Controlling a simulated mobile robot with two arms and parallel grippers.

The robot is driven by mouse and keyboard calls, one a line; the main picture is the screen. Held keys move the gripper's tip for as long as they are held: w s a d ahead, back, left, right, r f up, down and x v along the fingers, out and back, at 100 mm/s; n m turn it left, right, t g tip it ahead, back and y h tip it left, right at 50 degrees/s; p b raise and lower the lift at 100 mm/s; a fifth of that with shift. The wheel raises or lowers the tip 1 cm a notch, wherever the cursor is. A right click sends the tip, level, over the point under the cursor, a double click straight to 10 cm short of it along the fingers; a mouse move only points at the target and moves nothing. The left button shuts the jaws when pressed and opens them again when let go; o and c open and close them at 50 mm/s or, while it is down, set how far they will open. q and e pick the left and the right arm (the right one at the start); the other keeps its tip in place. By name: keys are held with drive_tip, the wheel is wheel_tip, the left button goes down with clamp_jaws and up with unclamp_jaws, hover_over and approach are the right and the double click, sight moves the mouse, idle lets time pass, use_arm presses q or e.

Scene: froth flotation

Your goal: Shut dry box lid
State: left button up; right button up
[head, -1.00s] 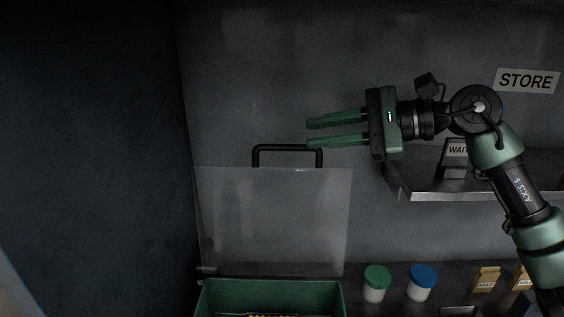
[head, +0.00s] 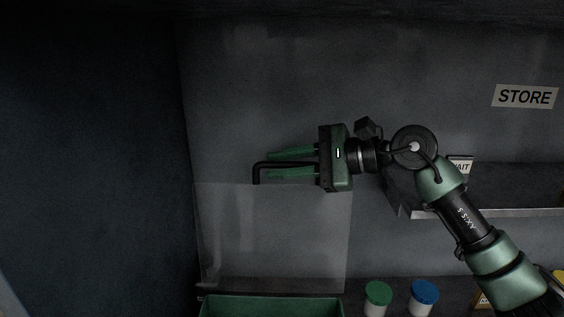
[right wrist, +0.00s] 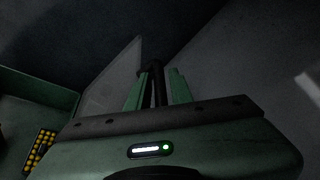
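The dry box (head: 272,306) is a green open bin at the bottom of the head view, with only its upper rim showing. Its clear lid (head: 272,240) stands upright behind it, raised open. A black bar handle (head: 262,166) sits on the lid's top edge. My right gripper (head: 270,164) is open, with one finger above and one below the handle bar. In the right wrist view, the handle (right wrist: 155,72) lies between the two fingers (right wrist: 158,86), with a gap visible beside it. My left gripper is not in view.
Jars with a green lid (head: 377,293) and a blue lid (head: 424,293) stand right of the box. A metal shelf (head: 480,211) with a WAIT sign (head: 460,165) is behind my right arm. A yellow-dotted item (right wrist: 40,152) lies inside the box.

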clamp_jaws()
idle(1.4)
